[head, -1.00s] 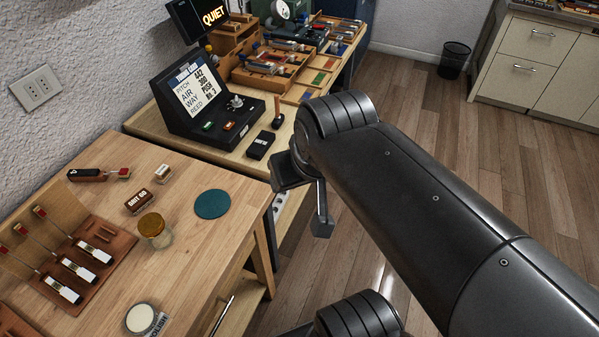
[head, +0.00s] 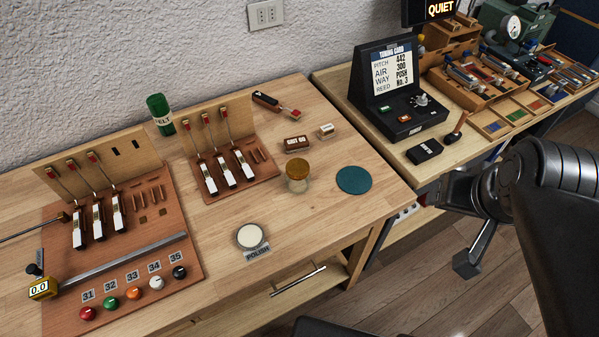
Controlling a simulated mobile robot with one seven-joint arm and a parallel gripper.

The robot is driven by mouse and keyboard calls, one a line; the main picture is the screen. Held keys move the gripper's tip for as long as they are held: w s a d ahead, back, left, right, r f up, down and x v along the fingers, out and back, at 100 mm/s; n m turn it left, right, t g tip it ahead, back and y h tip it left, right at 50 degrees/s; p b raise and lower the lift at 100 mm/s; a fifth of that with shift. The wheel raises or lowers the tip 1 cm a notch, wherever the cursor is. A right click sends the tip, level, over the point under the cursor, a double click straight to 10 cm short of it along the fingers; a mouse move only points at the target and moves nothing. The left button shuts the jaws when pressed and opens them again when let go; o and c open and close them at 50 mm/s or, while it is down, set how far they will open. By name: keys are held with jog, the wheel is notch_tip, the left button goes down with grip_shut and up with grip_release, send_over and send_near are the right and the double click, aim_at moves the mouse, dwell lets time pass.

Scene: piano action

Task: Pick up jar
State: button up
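In the head view, a small glass jar with an amber-brown lid (head: 298,177) stands upright on the wooden workbench, left of a round teal pad (head: 354,180). My gripper (head: 470,240) is at the right, beyond the bench's right edge and over the floor, well apart from the jar. One finger hangs down in view; the other is not clearly seen, so its opening cannot be judged. Nothing is visibly held.
Near the jar are a labelled brown block (head: 296,144), a cream block (head: 326,131), a round polish tin (head: 250,236) and a rack of piano hammers (head: 232,165). A green felt canister (head: 160,113) stands farther left. A tuning display (head: 390,85) stands on the neighbouring bench.

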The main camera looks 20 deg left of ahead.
dwell(0.4)
jog(key=o, duration=0.4)
